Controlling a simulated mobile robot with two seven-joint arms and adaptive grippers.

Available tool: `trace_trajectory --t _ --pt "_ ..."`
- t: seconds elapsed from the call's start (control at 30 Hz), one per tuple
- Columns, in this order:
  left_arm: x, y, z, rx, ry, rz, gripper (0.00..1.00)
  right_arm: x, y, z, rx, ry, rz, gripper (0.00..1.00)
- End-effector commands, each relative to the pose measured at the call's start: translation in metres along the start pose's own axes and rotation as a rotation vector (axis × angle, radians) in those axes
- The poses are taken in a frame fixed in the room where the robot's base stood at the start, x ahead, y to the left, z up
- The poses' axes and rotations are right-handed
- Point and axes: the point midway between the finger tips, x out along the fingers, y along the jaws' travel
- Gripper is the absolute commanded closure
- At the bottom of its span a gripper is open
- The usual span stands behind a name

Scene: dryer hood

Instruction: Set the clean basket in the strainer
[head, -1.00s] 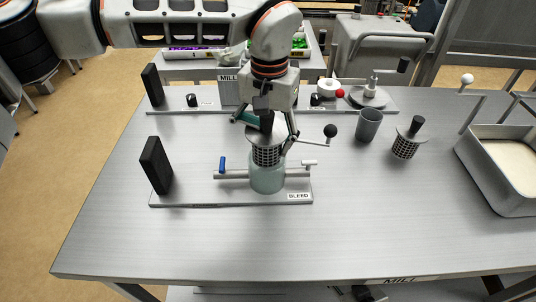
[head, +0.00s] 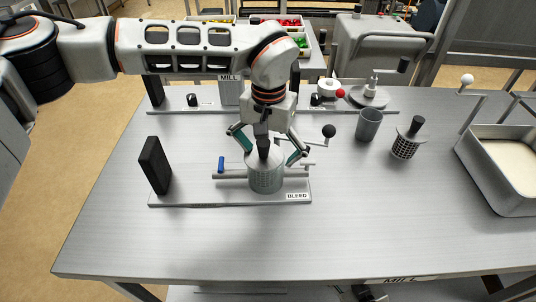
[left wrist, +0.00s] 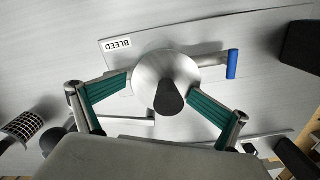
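A mesh basket with a steel lid (head: 264,157) and black knob (head: 264,148) sits upright in the strainer (head: 267,182), a pale see-through cylinder on the BLEED stand. The lid is at the strainer's top, and the mesh shows faintly through the wall. My left gripper (head: 271,156) is just above, its green-padded fingers spread on both sides of the knob. In the left wrist view the fingers stand apart from the knob (left wrist: 169,98), near the lid's edge (left wrist: 150,75). My right gripper is not in view.
A second mesh basket (head: 405,147) with a black knob stands on the table at right, beside a grey cup (head: 369,125). A steel tray (head: 500,185) is at the far right. A black upright block (head: 154,165) and a blue-handled valve (head: 222,164) are left of the strainer. The front table is clear.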

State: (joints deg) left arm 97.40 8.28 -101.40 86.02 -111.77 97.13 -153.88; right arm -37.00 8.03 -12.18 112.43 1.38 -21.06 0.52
Motion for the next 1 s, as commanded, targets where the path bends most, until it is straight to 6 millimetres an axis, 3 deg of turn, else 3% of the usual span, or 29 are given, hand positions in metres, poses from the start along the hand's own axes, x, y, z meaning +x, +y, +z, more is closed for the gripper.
trace_trajectory --t 0.33,0.8,1.0 --pt "-0.012 0.001 -0.001 0.000 0.002 0.001 0.11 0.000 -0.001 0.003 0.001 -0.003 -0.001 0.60" --pt "-0.100 0.001 -0.001 0.001 0.005 0.001 0.11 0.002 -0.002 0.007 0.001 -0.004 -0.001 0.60" --pt "-0.119 0.001 0.000 0.001 0.002 0.002 0.11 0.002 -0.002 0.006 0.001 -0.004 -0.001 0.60"
